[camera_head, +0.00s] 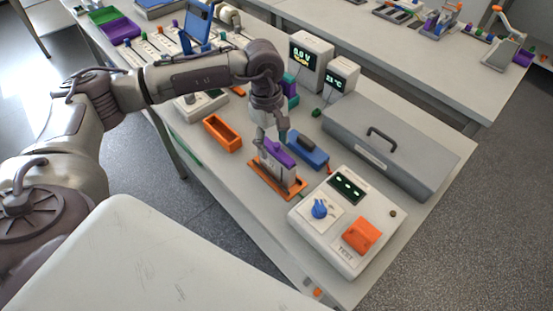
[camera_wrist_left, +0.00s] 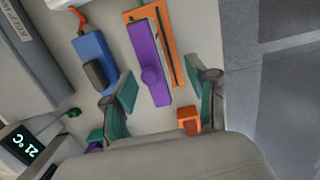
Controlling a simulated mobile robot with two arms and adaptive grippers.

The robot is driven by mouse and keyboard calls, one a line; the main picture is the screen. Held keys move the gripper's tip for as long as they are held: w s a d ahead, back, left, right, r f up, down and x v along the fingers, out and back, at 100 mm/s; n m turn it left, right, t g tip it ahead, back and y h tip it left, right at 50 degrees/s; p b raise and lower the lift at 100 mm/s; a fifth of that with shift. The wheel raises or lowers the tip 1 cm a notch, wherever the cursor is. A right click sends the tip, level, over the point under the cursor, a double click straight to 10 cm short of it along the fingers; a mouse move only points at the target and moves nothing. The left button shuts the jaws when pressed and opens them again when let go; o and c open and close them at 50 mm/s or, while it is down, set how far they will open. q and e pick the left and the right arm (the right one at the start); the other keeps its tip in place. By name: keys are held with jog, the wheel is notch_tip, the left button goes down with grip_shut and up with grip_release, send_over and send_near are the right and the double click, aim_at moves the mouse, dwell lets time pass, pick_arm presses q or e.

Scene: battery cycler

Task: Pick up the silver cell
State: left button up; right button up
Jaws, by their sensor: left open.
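A flat silver-grey piece, seemingly the silver cell (camera_head: 275,174), stands upright in an orange holder (camera_head: 262,183) at the middle of the bench in the head view. A purple part (camera_head: 280,153) sits along its top. In the left wrist view the purple part (camera_wrist_left: 145,50) is a long bar with a round knob, beside the orange holder (camera_wrist_left: 135,15); the silver faces are mostly hidden there. My left gripper (camera_head: 273,146) is above the purple part, pointing down. Its teal-padded fingers (camera_wrist_left: 160,100) are open, either side of the knob end. I cannot tell whether they touch it. My right gripper is not in view.
A blue block (camera_head: 307,150) lies close behind the holder. A white test box (camera_head: 335,225) with a blue knob and orange part stands to the right. An orange tray (camera_head: 222,134) is to the left, and a long grey case (camera_head: 385,150) is behind.

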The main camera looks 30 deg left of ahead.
aim_at(277, 157)
pick_arm(q)
jog(key=f+p, duration=0.2)
jog(key=f, duration=0.1)
jog(key=shift+w+d, duration=0.15)
jog(key=shift+w, duration=0.2)
jog(key=f, duration=0.2)
jog(key=f+p, duration=0.1)
jog(key=f, duration=0.1)
jog(key=shift+w+d, duration=0.1)
jog(key=shift+w, duration=0.1)
jog(key=c, duration=1)
grip_shut()
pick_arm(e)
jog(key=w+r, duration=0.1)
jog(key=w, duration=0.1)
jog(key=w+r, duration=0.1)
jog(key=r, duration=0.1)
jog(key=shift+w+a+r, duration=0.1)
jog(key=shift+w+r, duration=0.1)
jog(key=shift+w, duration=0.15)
pick_arm(q)
jog(key=shift+r, duration=0.15)
